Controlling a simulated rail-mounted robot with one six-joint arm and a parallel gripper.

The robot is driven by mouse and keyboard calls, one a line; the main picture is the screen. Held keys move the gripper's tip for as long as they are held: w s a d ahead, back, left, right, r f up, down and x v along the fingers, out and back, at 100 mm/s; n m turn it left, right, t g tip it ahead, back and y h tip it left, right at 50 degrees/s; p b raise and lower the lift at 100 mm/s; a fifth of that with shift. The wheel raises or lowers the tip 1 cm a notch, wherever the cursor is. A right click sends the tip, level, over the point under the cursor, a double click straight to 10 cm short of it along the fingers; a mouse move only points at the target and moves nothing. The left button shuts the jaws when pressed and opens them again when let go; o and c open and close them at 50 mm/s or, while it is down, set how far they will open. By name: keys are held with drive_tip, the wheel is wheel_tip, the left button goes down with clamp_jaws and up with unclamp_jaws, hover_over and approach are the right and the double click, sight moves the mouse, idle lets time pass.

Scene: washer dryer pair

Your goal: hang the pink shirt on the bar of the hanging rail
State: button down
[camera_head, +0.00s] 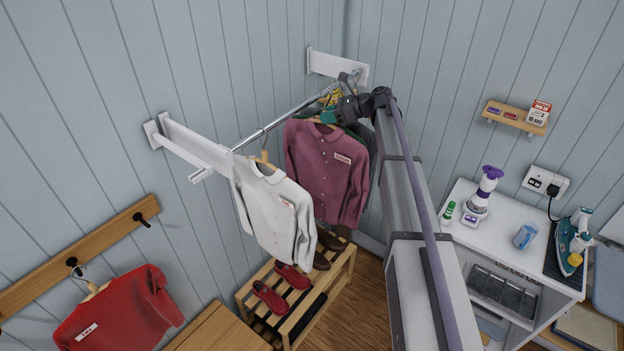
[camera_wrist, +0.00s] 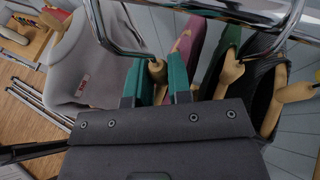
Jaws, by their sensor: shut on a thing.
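The pink shirt (camera_head: 325,168), dusky with a pale label, hangs upright from a hanger below my gripper (camera_head: 329,114). In the wrist view, the green fingers of my gripper (camera_wrist: 161,82) are shut on the wooden neck of the hanger (camera_wrist: 157,70). A strip of the pink shirt (camera_wrist: 187,38) shows behind the fingers. The chrome bar of the hanging rail (camera_head: 285,117) runs between two white wall brackets, with my gripper near its far end. Chrome hook wire and bar (camera_wrist: 215,9) overlap at the top of the wrist view; I cannot tell whether this hook rests on the bar.
A white shirt (camera_head: 273,212) hangs nearer on the rail. Dark garments on wooden hangers (camera_wrist: 232,68) are close right of my fingers in the wrist view. A shoe rack (camera_head: 340,270) stands below. A red shirt (camera_head: 120,310) hangs at lower left. A white counter (camera_head: 505,240) is at right.

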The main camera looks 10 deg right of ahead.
sight(339, 128)
drive_tip(key=shift+s+d, duration=1.5)
drive_tip(key=shift+s, duration=0.05)
